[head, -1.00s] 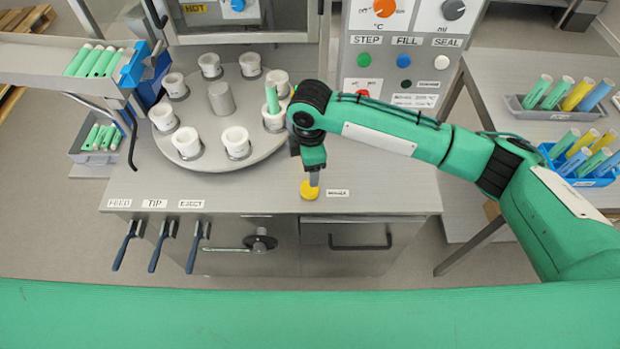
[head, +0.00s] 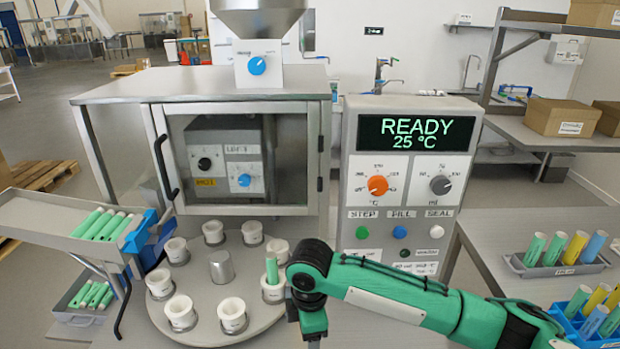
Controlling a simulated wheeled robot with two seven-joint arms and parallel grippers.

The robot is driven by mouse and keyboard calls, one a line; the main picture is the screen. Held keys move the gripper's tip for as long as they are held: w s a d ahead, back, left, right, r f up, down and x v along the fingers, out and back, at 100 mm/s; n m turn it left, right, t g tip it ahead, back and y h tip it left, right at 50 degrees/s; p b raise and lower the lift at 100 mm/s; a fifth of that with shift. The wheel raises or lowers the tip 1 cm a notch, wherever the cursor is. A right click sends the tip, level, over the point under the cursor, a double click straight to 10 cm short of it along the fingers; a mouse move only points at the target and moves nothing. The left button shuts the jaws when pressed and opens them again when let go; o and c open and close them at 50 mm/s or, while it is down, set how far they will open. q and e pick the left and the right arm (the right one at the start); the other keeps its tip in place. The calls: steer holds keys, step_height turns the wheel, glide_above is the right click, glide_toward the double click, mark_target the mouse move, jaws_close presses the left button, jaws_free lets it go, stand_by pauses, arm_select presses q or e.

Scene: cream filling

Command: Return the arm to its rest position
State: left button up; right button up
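My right arm (head: 400,300), green with black joints, comes in from the lower right and reaches left across the front of the machine. Its wrist points down at the bottom edge of the head view, just right of the turntable. The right gripper's fingertips are cut off by the bottom edge, so I cannot see whether they are open or shut. My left arm and gripper are not in view.
The turntable (head: 222,262) carries several white cups, one holding a green tube (head: 271,271). The control panel (head: 405,190) reads READY 25 °C. A tube feed tray (head: 45,222) stands left. Racks of coloured tubes (head: 560,262) stand on the right bench.

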steer(key=s+a+f+m+t+y, duration=0.1)
steer(key=s+f+m+y, duration=0.15)
steer(key=s, duration=0.25)
steer(key=s+a+f+m+y, duration=0.1)
steer(key=s+f+m+y, duration=0.15)
steer(key=s+m, duration=0.2)
steer(key=s+d+f+m+t+h, duration=0.1)
steer(key=s+d+f+m+h, duration=0.15)
steer(key=s+d+m, duration=0.7)
steer(key=s+d+f+m+t+h, duration=0.2)
steer(key=s+d+f, duration=0.25)
steer(key=d, duration=1.05)
step_height(320, 180, down, 29)
steer(key=s+g, duration=0.1)
steer(key=g, duration=0.1)
steer(key=s+d+f, duration=0.2)
steer(key=s+f, duration=0.8)
steer(key=s+d+f+g, duration=0.1)
steer(key=s+d+f, duration=0.1)
steer(key=s+f, duration=0.7)
step_height(320, 180, down, 2)
steer(key=shift+s+f+h, duration=0.1)
steer(key=shift+s+h, duration=0.25)
steer(key=shift+n, duration=0.25)
